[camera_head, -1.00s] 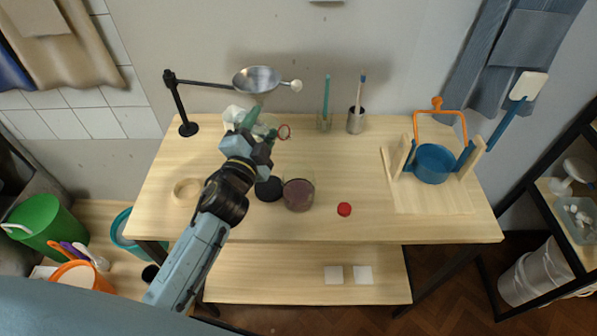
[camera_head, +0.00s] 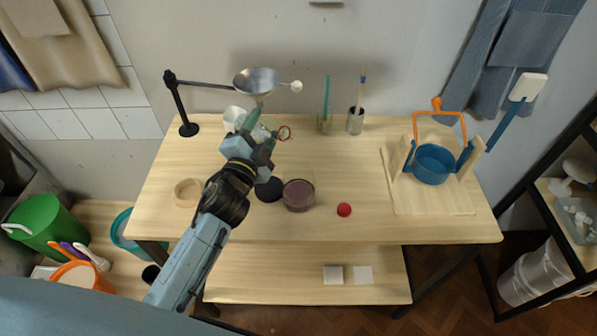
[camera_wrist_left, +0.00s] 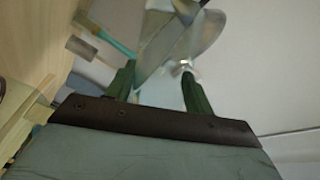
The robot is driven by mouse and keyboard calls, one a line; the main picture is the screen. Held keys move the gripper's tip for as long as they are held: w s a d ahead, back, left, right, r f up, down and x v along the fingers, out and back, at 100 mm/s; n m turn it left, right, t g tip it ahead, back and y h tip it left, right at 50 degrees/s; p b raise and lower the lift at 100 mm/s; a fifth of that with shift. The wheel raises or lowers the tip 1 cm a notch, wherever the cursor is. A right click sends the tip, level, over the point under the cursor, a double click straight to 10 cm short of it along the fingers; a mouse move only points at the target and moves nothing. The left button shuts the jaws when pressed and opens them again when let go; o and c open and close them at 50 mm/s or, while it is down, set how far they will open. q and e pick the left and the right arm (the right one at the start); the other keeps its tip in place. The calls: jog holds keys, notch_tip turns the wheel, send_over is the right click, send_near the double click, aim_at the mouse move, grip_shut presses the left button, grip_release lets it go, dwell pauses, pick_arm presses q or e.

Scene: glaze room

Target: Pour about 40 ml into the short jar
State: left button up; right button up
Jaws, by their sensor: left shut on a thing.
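My left gripper (camera_head: 264,131) is above the table's back left part, below the metal funnel. It is shut on a clear glass vessel, which is mostly hidden by the fingers and hard to make out. In the left wrist view the two green fingers (camera_wrist_left: 158,88) have a see-through shape between them. A low, wide glass jar (camera_head: 299,196) with dark purple contents stands in front of the gripper. My right gripper is not in view.
A metal funnel (camera_head: 257,81) hangs from a black stand (camera_head: 182,104). A black disc (camera_head: 268,189), a red cap (camera_head: 344,210) and a wooden ring (camera_head: 187,193) lie on the table. Brush holders (camera_head: 355,121) stand behind. A blue pot (camera_head: 433,164) sits in a wooden frame at right.

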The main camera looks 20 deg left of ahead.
aim_at(271, 141)
pick_arm(q)
jog(key=shift+d+f+n+p, duration=0.1)
jog(key=shift+n+p, duration=0.2)
jog(key=shift+n, duration=0.1)
jog(key=n+g+p, duration=0.1)
jog(key=p, duration=0.2)
jog(key=d+n+p, duration=0.1)
jog(key=p, duration=0.2)
jog(key=s+d+n+g+p, duration=0.1)
jog(key=n+p, duration=0.1)
jog(key=shift+r+g+p, duration=0.3)
jog(key=shift+p, duration=0.1)
notch_tip(271, 141, down, 2)
jog(key=n+g+p, duration=0.1)
jog(key=p, duration=0.1)
jog(key=n+h+p, duration=0.1)
jog(key=n+p, duration=0.1)
jog(key=p, duration=0.1)
jog(key=shift+f+g+h, duration=0.2)
jog(key=shift+g+h, duration=0.1)
jog(key=shift+g, duration=0.1)
jog(key=shift+f+n, duration=0.2)
jog(key=shift+n, duration=0.3)
jog(key=shift+d+r+n+g+h, duration=0.1)
jog(key=shift+r+n+g+h, duration=0.2)
jog(key=shift+r, duration=0.35)
jog(key=shift+d+r+n+g+h, duration=0.1)
jog(key=shift+r+n+g+h, duration=0.15)
jog(key=shift+r, duration=0.4)
jog(key=shift+r, duration=0.1)
